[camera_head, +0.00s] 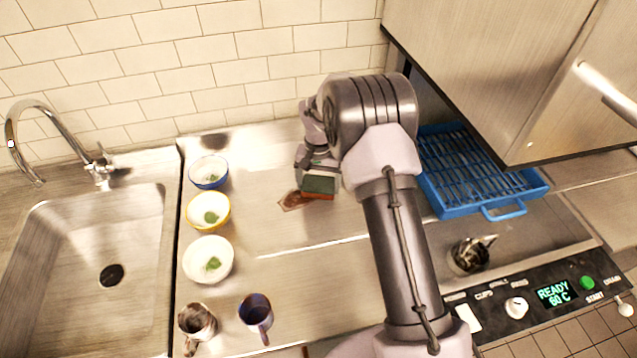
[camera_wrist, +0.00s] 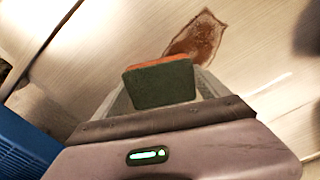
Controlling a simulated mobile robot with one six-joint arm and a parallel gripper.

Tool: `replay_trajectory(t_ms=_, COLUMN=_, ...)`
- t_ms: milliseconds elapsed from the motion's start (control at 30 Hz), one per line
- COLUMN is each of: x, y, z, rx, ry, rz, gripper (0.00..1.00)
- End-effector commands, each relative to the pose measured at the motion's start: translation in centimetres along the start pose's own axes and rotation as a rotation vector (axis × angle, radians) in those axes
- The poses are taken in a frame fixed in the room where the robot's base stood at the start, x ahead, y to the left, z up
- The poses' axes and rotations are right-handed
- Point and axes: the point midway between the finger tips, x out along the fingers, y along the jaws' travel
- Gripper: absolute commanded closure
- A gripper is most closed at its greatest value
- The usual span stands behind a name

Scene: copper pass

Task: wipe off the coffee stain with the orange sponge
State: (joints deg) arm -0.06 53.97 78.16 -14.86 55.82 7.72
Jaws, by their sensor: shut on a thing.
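The coffee stain (camera_head: 292,201) is a brown patch on the metal counter, left of my gripper in the head view. It also shows in the wrist view (camera_wrist: 203,36), just beyond the sponge. The orange sponge (camera_head: 318,187) has a dark green face and an orange layer; its green side (camera_wrist: 160,86) faces the wrist camera. My gripper (camera_head: 319,172) is shut on the sponge and holds it at the stain's right edge. The sponge overlaps part of the stain in the picture; I cannot tell whether it touches the counter.
A blue rack (camera_head: 433,196) stands right of my arm, under a metal hood. Three bowls (camera_head: 208,260) line the counter's left side, with two mugs (camera_head: 256,313) in front. A metal pitcher (camera_head: 468,256) stands at right. A sink (camera_head: 85,270) is far left. Counter between bowls and stain is clear.

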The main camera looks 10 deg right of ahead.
Motion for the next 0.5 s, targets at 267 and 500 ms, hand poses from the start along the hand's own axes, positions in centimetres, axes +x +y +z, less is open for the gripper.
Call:
replay_trajectory(t_ms=267, x=0.63, y=0.0, z=0.0, rx=0.0, ry=0.0, rz=0.0, gripper=0.47)
replay_trajectory(t_ms=500, x=1.11, y=0.0, z=0.0, rx=0.0, ry=0.0, rz=0.0, gripper=0.47)
